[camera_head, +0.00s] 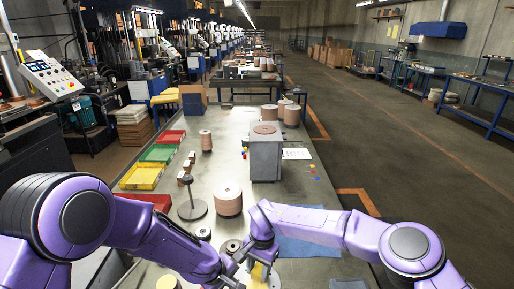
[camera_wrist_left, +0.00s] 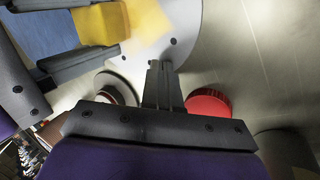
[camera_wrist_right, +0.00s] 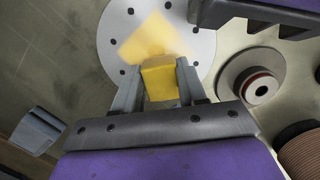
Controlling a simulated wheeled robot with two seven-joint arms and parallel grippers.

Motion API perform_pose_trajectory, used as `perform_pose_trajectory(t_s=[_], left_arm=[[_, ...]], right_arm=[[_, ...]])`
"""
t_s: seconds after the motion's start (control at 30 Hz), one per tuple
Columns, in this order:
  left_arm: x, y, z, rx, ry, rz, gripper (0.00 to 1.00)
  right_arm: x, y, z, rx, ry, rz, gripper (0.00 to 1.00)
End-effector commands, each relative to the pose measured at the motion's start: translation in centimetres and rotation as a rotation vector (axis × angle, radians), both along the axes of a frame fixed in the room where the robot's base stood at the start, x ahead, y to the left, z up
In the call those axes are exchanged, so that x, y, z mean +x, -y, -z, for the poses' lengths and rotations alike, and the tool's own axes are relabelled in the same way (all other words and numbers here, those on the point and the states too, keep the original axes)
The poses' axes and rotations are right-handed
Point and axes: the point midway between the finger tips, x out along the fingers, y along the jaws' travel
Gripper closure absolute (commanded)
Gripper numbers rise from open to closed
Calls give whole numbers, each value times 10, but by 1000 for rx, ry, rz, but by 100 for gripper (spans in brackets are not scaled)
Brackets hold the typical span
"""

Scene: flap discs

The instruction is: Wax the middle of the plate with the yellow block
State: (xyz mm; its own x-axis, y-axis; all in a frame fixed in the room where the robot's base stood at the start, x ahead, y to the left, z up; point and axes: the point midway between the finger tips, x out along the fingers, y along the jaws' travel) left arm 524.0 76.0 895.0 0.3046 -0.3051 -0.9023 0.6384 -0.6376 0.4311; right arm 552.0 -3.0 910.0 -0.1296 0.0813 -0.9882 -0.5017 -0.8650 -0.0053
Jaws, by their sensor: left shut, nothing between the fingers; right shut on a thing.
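The plate is a round grey metal disc with small holes around its rim, clear in the right wrist view (camera_wrist_right: 118,20) and partly in the left wrist view (camera_wrist_left: 186,50). A flat yellow patch (camera_wrist_right: 148,34) covers part of its middle. My right gripper (camera_wrist_right: 158,75) is shut on the yellow block (camera_wrist_right: 160,82), over the plate beside the patch; whether the block touches the plate I cannot tell. The block also shows in the head view (camera_head: 257,272). My left gripper (camera_wrist_left: 160,68) is shut and empty, its tips by the plate's edge.
A red round lid (camera_wrist_left: 208,103) lies close to my left gripper. A disc with a dark hub (camera_wrist_right: 250,84) lies beside the plate. A blue mat (camera_head: 312,246), a stack of tan discs (camera_head: 228,200), a grey stand (camera_head: 265,158) and coloured bins (camera_head: 142,176) share the table.

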Motion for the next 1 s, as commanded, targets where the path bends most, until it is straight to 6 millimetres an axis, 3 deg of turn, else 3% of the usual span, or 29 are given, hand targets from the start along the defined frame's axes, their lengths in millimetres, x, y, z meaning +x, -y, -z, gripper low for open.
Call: perform_pose_trajectory(t_s=[0.73,0.87,1.0], left_arm=[[1,0,0,0,1,-4,100],[2,0,-1,-2,2,-7,100],[2,1,-1,-4,3,-5,100]], right_arm=[[-61,3,1,1,-3,-3,100],[-61,2,2,-1,-4,-4,100],[-47,1,2,-2,-4,-3,100]])
